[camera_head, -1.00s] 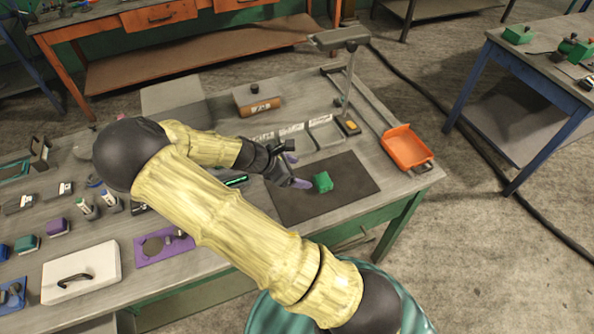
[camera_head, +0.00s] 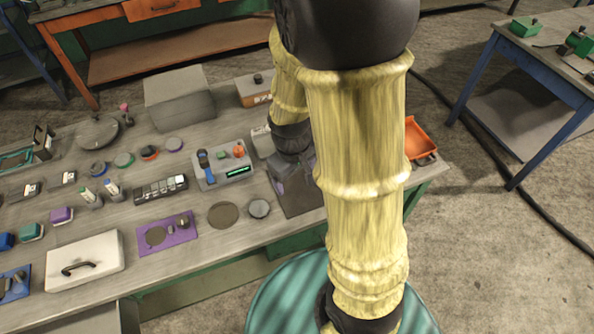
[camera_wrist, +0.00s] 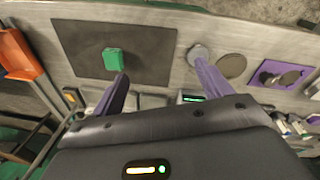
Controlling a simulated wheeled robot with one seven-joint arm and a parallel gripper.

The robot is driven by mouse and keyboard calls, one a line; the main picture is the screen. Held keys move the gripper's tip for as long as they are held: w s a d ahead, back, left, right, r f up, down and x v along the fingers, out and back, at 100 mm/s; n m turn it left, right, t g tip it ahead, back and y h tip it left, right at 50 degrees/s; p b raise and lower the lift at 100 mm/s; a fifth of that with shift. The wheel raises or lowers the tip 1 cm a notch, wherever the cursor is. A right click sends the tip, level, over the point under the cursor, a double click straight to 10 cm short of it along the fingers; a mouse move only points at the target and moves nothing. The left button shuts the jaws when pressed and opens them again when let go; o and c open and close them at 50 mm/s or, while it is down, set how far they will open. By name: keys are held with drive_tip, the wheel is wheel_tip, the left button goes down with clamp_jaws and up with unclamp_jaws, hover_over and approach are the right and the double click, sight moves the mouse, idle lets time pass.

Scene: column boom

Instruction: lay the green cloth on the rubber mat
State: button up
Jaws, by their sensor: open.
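The green cloth (camera_wrist: 114,59), a small folded block, lies on the dark rubber mat (camera_wrist: 148,75) in the wrist view, inside the mat's edges and apart from my fingers. In the head view my arm hides the cloth and most of the mat (camera_head: 302,205); only the mat's left part shows. My gripper (camera_wrist: 162,68) is open, with two purple fingers spread and nothing between them. In the head view my gripper (camera_head: 292,172) is over the mat's left side, partly hidden by my arm.
An orange tray (camera_head: 420,138) sits at the bench's right end. Left of the mat are a grey disc (camera_head: 259,208), a brown disc (camera_head: 223,215), a purple plate (camera_head: 160,240) and a grey control box (camera_head: 222,168). A white lidded case (camera_head: 95,268) stands at the front left.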

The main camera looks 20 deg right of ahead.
drive_tip(key=s+r+m, duration=0.1)
drive_tip(key=s+r+m+t, duration=0.1)
drive_tip(key=r, duration=0.1)
drive_tip(key=s+r+m, duration=0.1)
drive_tip(key=r+m, duration=0.1)
drive_tip(key=shift+s+a+t+y, duration=0.1)
drive_tip(key=shift+a+t+y, duration=0.2)
drive_tip(key=shift+a+y, duration=0.1)
drive_tip(key=c, duration=0.6)
drive_tip(key=shift+a, duration=0.1)
drive_tip(key=c, duration=0.3)
drive_tip(key=shift+a, duration=0.4)
